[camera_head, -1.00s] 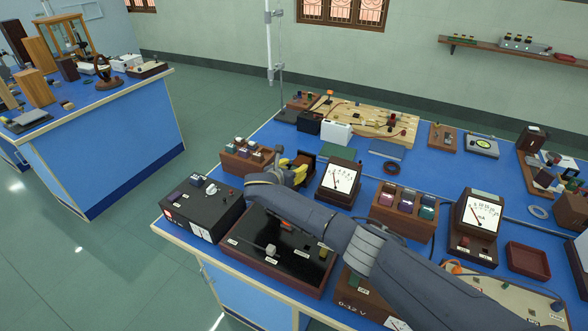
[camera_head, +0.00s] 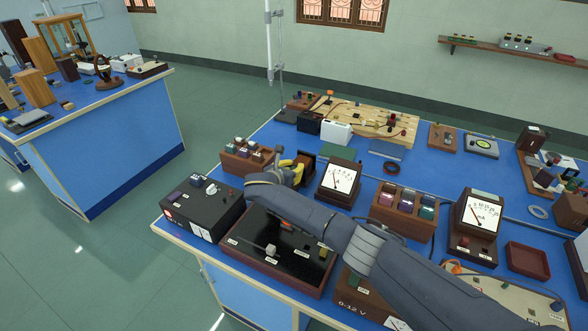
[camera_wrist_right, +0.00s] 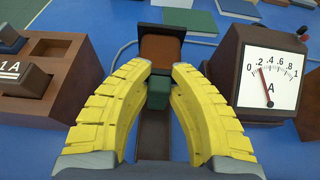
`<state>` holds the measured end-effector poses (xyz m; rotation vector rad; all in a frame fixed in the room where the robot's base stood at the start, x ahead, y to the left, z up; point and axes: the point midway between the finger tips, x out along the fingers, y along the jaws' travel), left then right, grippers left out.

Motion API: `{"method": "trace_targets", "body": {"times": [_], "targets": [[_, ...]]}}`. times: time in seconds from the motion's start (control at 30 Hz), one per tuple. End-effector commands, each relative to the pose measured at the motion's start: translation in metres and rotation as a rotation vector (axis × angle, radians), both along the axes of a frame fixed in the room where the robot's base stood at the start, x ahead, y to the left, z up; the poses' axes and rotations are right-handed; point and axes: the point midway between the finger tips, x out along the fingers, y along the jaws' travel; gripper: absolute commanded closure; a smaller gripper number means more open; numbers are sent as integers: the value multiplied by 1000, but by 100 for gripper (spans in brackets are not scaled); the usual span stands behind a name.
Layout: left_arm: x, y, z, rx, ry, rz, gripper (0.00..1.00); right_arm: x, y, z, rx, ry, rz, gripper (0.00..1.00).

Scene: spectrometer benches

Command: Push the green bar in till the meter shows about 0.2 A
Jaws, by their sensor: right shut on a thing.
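The green bar (camera_wrist_right: 157,92) sits between the yellow fingers of my right gripper (camera_wrist_right: 160,75) in the right wrist view, in line with a brown block (camera_wrist_right: 160,53) and a dark channel (camera_wrist_right: 152,130). The fingers are shut on the bar. In the head view the right gripper (camera_head: 292,170) is at the dark holder left of the meter, and the bar is hidden there. The brown ammeter (camera_wrist_right: 268,75) stands just right of the gripper, its red needle close to the 0.2 mark. It also shows in the head view (camera_head: 339,184). My left gripper is not in view.
A brown block box marked 1 A (camera_wrist_right: 30,82) stands close left of the gripper. A white box (camera_head: 336,133) stands behind.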

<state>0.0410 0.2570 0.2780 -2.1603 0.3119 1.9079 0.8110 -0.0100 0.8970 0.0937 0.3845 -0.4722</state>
Motion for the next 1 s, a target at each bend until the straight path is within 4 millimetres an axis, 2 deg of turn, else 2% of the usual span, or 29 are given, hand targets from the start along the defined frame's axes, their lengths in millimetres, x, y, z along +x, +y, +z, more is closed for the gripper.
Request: {"method": "trace_targets", "body": {"times": [0.3,0.57,0.6,0.77,0.8,1.0], "targets": [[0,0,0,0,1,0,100,-15,7,-3,3,4,0,100],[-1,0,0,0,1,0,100,-16,7,-2,2,4,-1,100],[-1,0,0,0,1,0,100,-16,7,-2,0,4,-1,76],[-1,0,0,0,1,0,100,-15,7,-1,1,2,-1,57],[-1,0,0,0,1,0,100,-15,7,-1,1,2,-1,55],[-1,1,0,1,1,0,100,-15,7,-1,0,1,-1,55]]}}
